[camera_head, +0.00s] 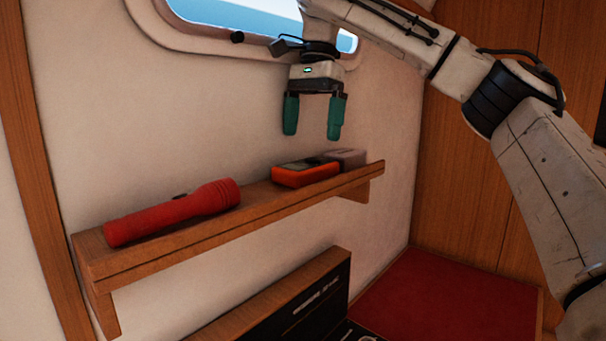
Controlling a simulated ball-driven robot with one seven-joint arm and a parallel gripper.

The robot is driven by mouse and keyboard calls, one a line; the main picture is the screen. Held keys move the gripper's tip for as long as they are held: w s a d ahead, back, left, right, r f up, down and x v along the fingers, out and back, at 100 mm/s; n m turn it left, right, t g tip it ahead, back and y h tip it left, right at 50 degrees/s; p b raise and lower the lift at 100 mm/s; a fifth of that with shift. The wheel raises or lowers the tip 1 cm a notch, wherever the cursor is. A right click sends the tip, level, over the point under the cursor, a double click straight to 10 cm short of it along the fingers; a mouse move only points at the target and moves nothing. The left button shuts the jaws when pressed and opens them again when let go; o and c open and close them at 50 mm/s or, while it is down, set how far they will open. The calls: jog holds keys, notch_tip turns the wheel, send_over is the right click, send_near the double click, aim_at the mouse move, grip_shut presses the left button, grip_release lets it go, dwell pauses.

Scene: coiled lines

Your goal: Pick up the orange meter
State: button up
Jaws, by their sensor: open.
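The orange meter (305,175) is a small box with a dark face on its top. It lies on the wooden wall shelf (256,215), toward the shelf's right part. My gripper (312,133) points down above the meter, with its two green fingers spread apart and nothing between them. A gap shows between the fingertips and the meter. The back of the meter is partly out of sight.
A grey box (346,157) sits right beside the meter on its right. A red flashlight (172,212) lies on the shelf's left part, with bare shelf between. A window (245,18) is above. A red surface (450,300) and a dark wood-edged panel (290,305) are below.

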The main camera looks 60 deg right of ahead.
aim_at(306, 163)
jog(key=shift+w+a+f, duration=0.1)
jog(key=shift+a+f, duration=0.1)
jog(key=shift+f, duration=1.05)
jog(key=shift+w+a+f, duration=0.1)
jog(key=shift+a+f, duration=0.05)
jog(key=shift+f, duration=1.1)
jog(key=shift+a+f, duration=0.2)
jog(key=shift+f, duration=1.05)
jog(key=shift+c, duration=0.5)
jog(key=c, duration=1)
jog(key=shift+r+p, duration=0.2)
jog(key=shift+p, duration=0.15)
